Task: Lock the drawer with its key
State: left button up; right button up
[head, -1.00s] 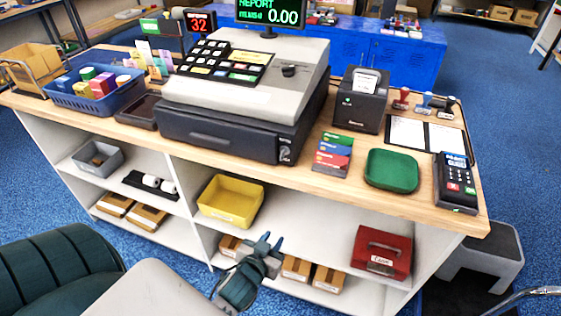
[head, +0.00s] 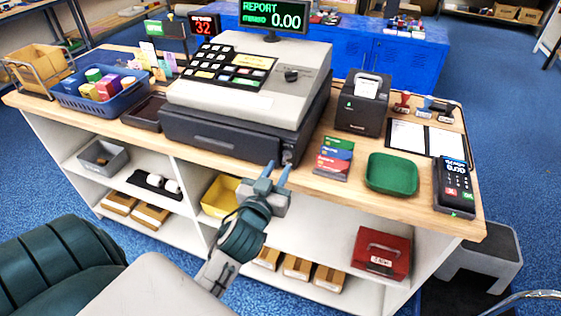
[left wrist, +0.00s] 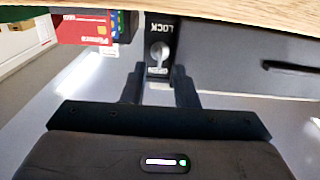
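The drawer (head: 215,140) is the dark grey cash drawer under the register on the counter. It looks shut. Its lock plate (head: 288,157) is at the right end of the drawer front. In the left wrist view the lock plate (left wrist: 163,28) shows upside down, with LOCK and OPEN lettering. A silver key (left wrist: 159,54) appears to sit in it, its turn hard to tell. My left gripper (head: 277,167) is open and empty just in front of and below the lock. Its two fingers (left wrist: 159,88) point at the plate, one on either side, with a gap between them and the key. My right gripper is not in view.
The wooden counter edge (head: 345,196) runs in front of the drawer. Stacked cards (head: 334,157) and a green tray (head: 391,174) lie right of the lock. A yellow bin (head: 219,196) and a red box (head: 382,253) stand on shelves below.

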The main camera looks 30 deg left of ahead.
aim_at(285, 159)
pick_arm(q)
jog(key=shift+x, duration=1.25)
grip_shut()
